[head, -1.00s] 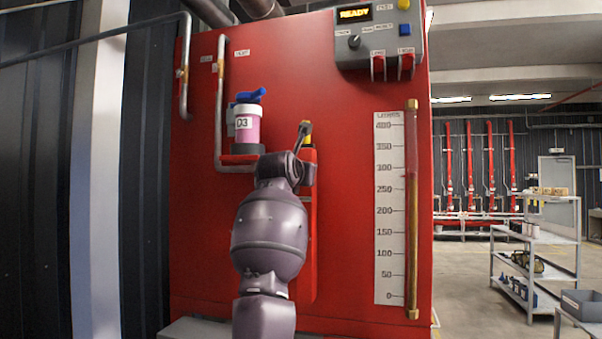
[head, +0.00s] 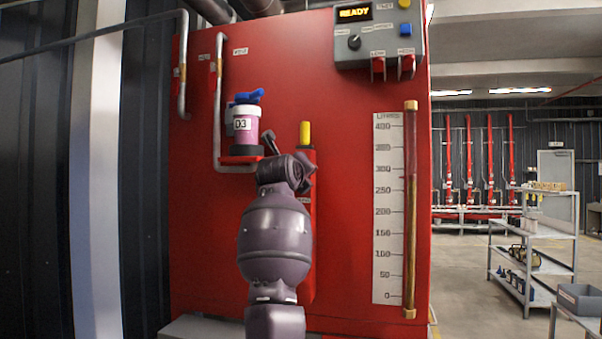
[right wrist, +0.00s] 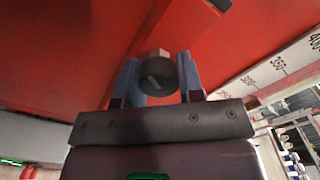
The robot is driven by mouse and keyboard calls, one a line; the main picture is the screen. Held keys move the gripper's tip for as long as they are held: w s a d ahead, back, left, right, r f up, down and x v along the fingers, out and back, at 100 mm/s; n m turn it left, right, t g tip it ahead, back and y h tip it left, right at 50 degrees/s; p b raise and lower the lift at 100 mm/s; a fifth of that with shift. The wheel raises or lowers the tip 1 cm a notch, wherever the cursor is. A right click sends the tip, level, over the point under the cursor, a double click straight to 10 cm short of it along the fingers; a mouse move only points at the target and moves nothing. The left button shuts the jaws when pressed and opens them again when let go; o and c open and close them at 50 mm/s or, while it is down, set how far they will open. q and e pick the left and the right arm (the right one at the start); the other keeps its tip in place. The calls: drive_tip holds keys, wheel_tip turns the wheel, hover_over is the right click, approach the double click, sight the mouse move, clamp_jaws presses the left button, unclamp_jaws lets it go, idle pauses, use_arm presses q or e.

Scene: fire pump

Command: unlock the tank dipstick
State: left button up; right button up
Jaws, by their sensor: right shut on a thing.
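The dipstick shows as a yellow handle (head: 305,134) above a vertical red housing (head: 308,230) on the front of the red tank. In the head view my right arm covers much of the housing, and its fingers are hidden behind my wrist. In the right wrist view my right gripper (right wrist: 160,66) is shut on a dark round knob (right wrist: 161,78), one blue-grey finger on each side. The knob has a pale slanted mark on its face. My left gripper is in neither view.
A level gauge (head: 388,210) and a control box (head: 378,35) reading READY are to the right.

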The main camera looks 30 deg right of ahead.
drive_tip(key=n, duration=0.2)
drive_tip(key=n+p, duration=0.1)
drive_tip(key=n, duration=0.1)
drive_tip(key=shift+r+n, duration=0.2)
drive_tip(key=shift+n, duration=0.1)
drive_tip(key=n, duration=0.2)
drive_tip(key=shift+n, duration=0.3)
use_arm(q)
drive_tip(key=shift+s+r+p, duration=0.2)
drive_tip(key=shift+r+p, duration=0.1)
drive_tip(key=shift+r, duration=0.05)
use_arm(e)
drive_tip(key=shift+n, duration=0.4)
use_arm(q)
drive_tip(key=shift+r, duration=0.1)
use_arm(e)
drive_tip(key=o, duration=0.9)
use_arm(q)
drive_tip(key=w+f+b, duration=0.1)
drive_tip(key=b, duration=0.1)
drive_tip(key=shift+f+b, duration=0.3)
drive_tip(key=shift+b, duration=0.1)
use_arm(e)
drive_tip(key=v, duration=1.1)
drive_tip(key=shift+d, duration=0.1)
